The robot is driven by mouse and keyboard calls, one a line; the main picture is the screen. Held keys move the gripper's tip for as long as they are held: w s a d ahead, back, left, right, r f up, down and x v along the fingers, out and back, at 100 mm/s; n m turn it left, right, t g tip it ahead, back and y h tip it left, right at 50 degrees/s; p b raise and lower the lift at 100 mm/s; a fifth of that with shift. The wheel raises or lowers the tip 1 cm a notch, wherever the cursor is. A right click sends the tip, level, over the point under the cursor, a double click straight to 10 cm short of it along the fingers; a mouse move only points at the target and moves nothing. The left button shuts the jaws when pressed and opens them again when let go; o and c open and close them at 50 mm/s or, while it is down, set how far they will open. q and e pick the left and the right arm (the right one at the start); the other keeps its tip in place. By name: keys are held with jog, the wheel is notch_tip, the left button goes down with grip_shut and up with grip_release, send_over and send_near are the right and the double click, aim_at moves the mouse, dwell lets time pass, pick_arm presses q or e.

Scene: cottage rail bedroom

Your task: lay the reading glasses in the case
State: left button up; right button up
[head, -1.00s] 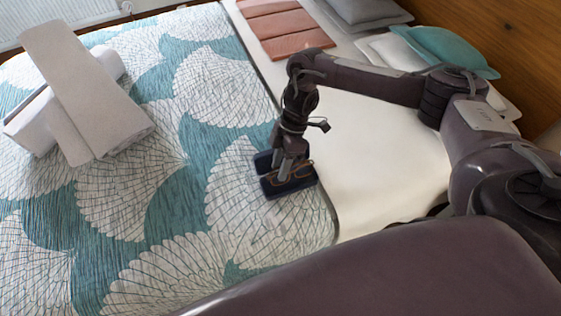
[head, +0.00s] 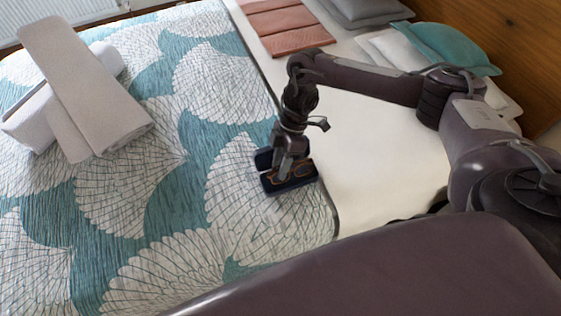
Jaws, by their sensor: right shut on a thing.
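The glasses case (head: 307,175) is dark navy and lies open on the patterned bedspread, near its edge with the white sheet. The reading glasses (head: 272,179) have thin brown frames and are at the case, low over or inside its tray; I cannot tell whether they touch its bottom. My right gripper (head: 285,176) points down over the case and is shut on the glasses. The gripper hides part of the glasses and of the case. My left gripper is not in view.
Grey folded or rolled towels (head: 85,90) lie on the bed at upper left. A folded pink cloth (head: 285,25), grey cushions (head: 362,10) and a teal pillow (head: 445,45) lie at the top. The bedspread (head: 150,215) left of the case is clear.

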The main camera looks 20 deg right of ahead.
jog(key=o, duration=1)
jog(key=shift+o, duration=0.2)
jog(key=v, duration=0.8)
jog(key=shift+s+f, duration=0.1)
jog(key=shift+f, duration=0.05)
